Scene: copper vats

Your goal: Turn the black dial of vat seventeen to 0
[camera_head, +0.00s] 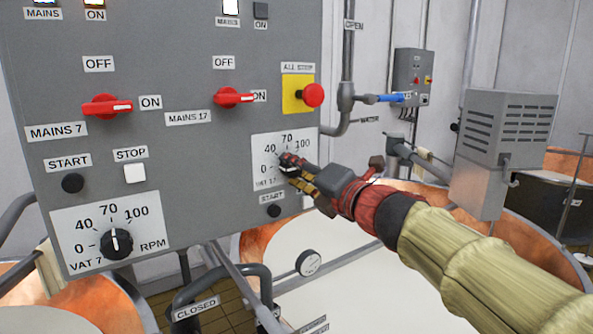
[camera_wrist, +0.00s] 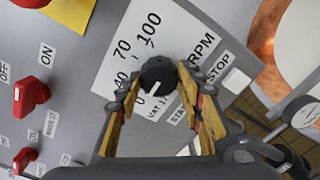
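The black dial of vat seventeen (camera_wrist: 158,77) sits on a white scale plate (camera_wrist: 115,62) marked 0, 40, 70 and 100. A pale mark shows low on the dial's face in the wrist view, on the side near 0, but its exact setting is hard to read. My gripper (camera_wrist: 159,80) has one fingertip on each side of the dial, very close to it. Whether both fingertips touch it I cannot tell. In the head view my gripper (camera_head: 287,165) covers the dial, and part of the scale plate (camera_head: 262,146) shows around it.
A red emergency button (camera_head: 313,95) stands out above the scale. A red switch (camera_head: 234,97) is up and left. The start button (camera_head: 274,211) is just below. The vat 7 dial (camera_head: 117,244) is at lower left. A blue-handled valve (camera_head: 390,98) and pipes are right of the panel.

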